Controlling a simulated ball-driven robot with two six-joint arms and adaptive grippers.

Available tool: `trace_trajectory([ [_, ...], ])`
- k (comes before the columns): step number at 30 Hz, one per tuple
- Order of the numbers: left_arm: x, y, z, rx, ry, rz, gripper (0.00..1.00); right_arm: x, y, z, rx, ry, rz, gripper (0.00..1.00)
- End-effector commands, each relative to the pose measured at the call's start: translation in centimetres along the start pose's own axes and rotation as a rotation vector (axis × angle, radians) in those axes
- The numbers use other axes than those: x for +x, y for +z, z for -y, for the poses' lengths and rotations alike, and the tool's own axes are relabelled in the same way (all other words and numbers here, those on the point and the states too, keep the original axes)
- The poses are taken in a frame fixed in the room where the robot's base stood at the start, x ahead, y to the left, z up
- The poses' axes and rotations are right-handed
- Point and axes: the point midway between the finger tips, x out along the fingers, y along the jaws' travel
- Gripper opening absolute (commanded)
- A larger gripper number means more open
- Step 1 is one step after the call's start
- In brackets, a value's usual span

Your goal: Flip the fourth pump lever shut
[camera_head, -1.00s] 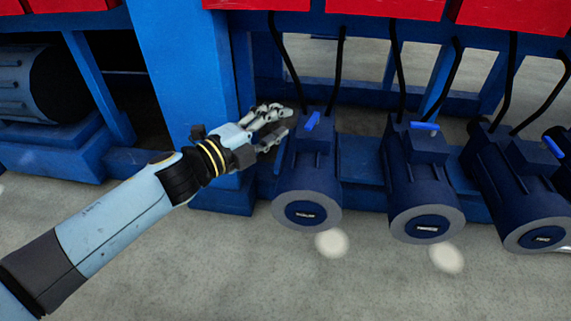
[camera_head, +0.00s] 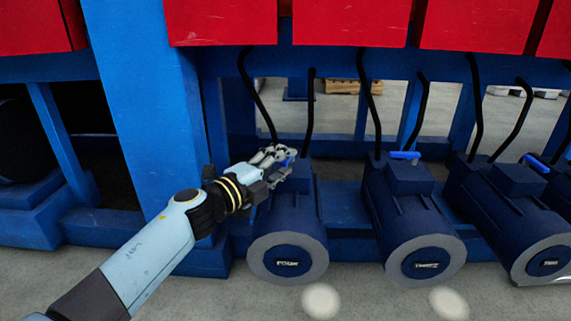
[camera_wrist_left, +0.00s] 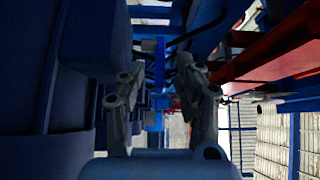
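The fourth pump (camera_head: 288,225), dark blue with "FOUR" on its round grey-rimmed face, stands on the floor at centre in the head view. Its bright blue lever (camera_head: 291,153) is mostly hidden behind my left gripper (camera_head: 282,162), so its angle is unclear. The gripper is at the top of the pump, at the lever. In the left wrist view, the two fingers of the left gripper (camera_wrist_left: 160,100) stand apart, with a small bright blue piece, probably the lever (camera_wrist_left: 153,122), seen between them. Contact cannot be told. My right gripper is not in view.
Pump three (camera_head: 410,215) and another pump (camera_head: 515,215) stand to the right, each with a blue lever on top. Black hoses (camera_head: 370,105) rise behind the pumps towards red boxes (camera_head: 350,22). A thick blue post (camera_head: 155,110) stands left of the gripper. Grey floor in front is clear.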

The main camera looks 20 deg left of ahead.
Motion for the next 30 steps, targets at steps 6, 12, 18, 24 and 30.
trace_trajectory([
  [6, 1.5, 0.0, -0.1, 0.0, 0.001, 0.0, 0.34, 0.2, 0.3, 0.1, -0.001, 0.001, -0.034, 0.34],
  [12, 1.5, 0.0, 0.0, 0.0, 0.001, 0.0, 0.34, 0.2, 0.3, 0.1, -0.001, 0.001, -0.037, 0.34],
  [18, 1.5, 0.0, -0.1, -0.001, 0.001, 0.0, 0.13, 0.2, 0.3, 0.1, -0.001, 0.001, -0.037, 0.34],
  [24, 1.5, 0.0, -0.1, -0.001, 0.001, 0.0, 0.0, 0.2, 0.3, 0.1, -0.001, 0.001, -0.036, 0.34],
  [30, 1.6, -0.3, 0.1, -0.006, -0.003, 0.039, 0.0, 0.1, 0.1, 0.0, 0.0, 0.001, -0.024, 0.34],
])
